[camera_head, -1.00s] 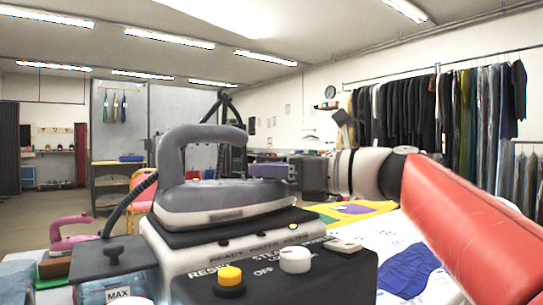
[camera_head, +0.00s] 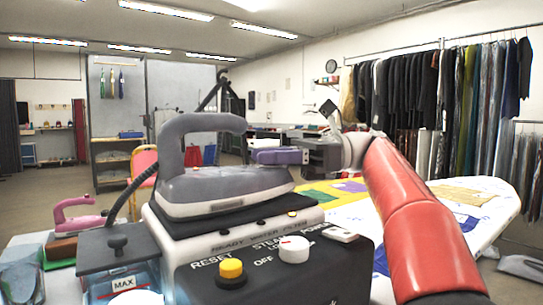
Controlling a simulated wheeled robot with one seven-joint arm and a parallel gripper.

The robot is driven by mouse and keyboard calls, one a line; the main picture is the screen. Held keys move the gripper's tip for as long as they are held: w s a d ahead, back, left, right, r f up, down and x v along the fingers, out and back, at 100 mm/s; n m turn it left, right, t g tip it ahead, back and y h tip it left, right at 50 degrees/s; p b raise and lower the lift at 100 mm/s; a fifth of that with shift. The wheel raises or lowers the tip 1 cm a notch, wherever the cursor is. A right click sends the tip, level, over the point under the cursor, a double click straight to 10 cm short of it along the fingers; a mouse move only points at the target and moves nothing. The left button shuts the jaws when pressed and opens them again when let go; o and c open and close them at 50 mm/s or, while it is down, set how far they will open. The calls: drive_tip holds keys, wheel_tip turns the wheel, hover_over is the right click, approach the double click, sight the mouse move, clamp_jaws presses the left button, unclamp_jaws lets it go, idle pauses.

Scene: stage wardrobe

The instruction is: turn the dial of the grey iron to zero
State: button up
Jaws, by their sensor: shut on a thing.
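The grey iron (camera_head: 222,187) rests flat on the black top of a steam station, its handle (camera_head: 205,124) arching above it. My gripper (camera_head: 256,156) comes from the right at the front of the iron, between handle and sole. Its purple-grey fingers look shut and touch or nearly touch the iron's body. The iron's dial is not clearly visible; the fingertips seem to cover it. A separate white knob (camera_head: 293,250) marked OFF and a yellow RESET button (camera_head: 231,269) sit on the station's front.
The station (camera_head: 322,272) fills the foreground. A pink iron (camera_head: 74,213) stands at left, beside a tank marked MAX (camera_head: 124,283). An ironing board (camera_head: 497,190) with coloured cloth lies behind right. Clothes hang on a rack (camera_head: 430,100). Open floor shows at left.

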drive_tip(key=shift+g, duration=0.5)
drive_tip(key=o, duration=0.9)
drive_tip(key=shift+o, duration=0.2)
drive_tip(key=v, duration=0.7)
drive_tip(key=shift+w+d, duration=0.2)
drive_tip(key=shift+d, duration=0.1)
drive_tip(key=shift+d, duration=0.1)
